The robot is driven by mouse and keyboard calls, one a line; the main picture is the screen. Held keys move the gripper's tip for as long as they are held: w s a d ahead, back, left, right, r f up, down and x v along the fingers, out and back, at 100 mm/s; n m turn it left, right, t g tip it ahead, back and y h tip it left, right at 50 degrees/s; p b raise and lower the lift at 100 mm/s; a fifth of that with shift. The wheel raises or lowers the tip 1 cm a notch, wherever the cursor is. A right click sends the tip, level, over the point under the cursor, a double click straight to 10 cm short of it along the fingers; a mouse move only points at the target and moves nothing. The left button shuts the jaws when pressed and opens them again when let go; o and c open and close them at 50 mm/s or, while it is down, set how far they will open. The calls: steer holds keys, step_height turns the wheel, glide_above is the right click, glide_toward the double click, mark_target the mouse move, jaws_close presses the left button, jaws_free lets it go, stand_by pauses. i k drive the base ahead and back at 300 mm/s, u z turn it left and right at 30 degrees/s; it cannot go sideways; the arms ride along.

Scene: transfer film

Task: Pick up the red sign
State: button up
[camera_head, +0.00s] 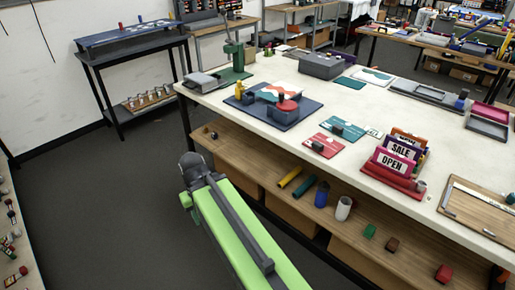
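A red sign (391,164) with a white panel reading "OPEN" stands at the front of a row of signs near the front edge of the white table. A purple sign reading "SALE" (401,149) is right behind it, and an orange-edged sign (408,137) is behind that, partly hidden. They stand on a red base (380,178). My green arm reaches up from the bottom, with its dark end, my gripper (192,165), beyond the table's front edge, well left of the signs and apart from them. Its fingers cannot be made out.
The white table (345,106) holds a dark blue mat (270,115), a green press (235,62), red and teal cards, and a wooden board (478,208). A lower wooden shelf (262,160) carries rolls and small cylinders. The grey floor (110,200) is clear at left.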

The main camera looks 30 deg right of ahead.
mark_target(326, 146)
steer(key=u, duration=1.2)
steer(key=k, duration=1)
steer(key=z, duration=0.8)
steer(key=i, duration=1)
steer(key=u, duration=0.1)
